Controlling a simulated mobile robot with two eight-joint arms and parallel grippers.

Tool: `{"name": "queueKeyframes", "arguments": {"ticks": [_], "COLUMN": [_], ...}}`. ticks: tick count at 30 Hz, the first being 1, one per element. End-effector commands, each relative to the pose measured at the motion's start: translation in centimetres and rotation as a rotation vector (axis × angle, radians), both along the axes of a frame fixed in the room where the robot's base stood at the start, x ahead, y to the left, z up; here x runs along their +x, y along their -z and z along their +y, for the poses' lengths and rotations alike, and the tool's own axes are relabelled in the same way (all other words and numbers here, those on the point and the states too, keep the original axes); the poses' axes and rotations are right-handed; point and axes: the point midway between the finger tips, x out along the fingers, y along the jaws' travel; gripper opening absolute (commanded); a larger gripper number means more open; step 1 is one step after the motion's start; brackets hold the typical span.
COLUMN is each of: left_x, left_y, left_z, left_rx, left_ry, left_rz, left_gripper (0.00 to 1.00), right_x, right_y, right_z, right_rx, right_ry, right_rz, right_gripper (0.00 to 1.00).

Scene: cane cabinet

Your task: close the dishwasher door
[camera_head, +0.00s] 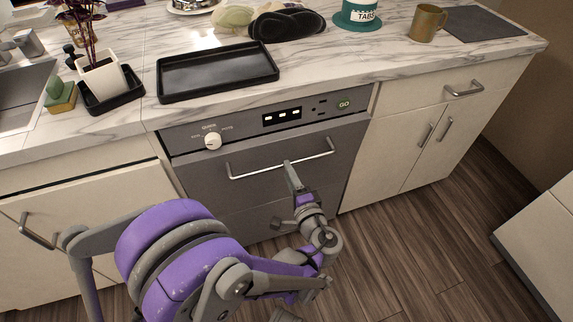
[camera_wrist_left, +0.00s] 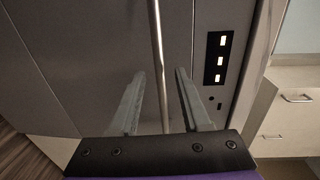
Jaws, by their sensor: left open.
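The dishwasher door (camera_head: 250,190) is a grey front panel below a control strip, with a long silver bar handle (camera_head: 250,172). It looks upright and flush or nearly flush with the cabinets; I cannot tell whether it is fully shut. My left gripper (camera_head: 291,172) is at the handle, right of its middle. In the left wrist view, my left gripper (camera_wrist_left: 160,78) has its fingers apart, with the handle (camera_wrist_left: 157,45) running between them. I cannot tell whether a finger touches the door (camera_wrist_left: 95,50). My right gripper is not in view.
The control strip (camera_head: 240,121) has a white knob and lit display. Above it, the marble counter (camera_head: 320,70) holds a black tray (camera_head: 218,72), a planter (camera_head: 103,78) and a brown mug (camera_head: 427,22). Cream cabinets (camera_head: 430,130) flank the dishwasher. Wood floor (camera_head: 420,240) is clear to the right.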

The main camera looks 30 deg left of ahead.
Motion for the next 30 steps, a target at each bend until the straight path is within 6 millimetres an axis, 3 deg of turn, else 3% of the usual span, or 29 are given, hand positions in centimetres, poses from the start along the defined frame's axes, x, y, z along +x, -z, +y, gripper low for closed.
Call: {"name": "queueKeyframes", "arguments": {"ticks": [7, 18, 19, 27, 30], "left_x": [2.1, 2.6, 2.6, 2.6, 2.6], "left_y": [0.4, 0.4, 0.4, 0.4, 0.4], "left_z": [2.6, 3.1, 3.0, 3.0, 3.0], "left_rx": [0.000, -0.001, -0.001, -0.001, -0.001], "left_ry": [-0.002, 0.001, 0.001, 0.000, 0.000], "left_rz": [0.000, 0.001, 0.001, 0.001, 0.001], "left_gripper": [0.47, 0.47, 0.45, 0.00, 0.00], "right_x": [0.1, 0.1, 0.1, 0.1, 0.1], "right_y": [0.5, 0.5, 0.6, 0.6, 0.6], "right_z": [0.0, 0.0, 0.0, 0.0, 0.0], "right_rx": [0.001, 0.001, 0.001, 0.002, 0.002], "right_ry": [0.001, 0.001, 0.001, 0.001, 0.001], "right_rz": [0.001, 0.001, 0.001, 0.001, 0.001], "right_gripper": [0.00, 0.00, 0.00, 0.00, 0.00]}}
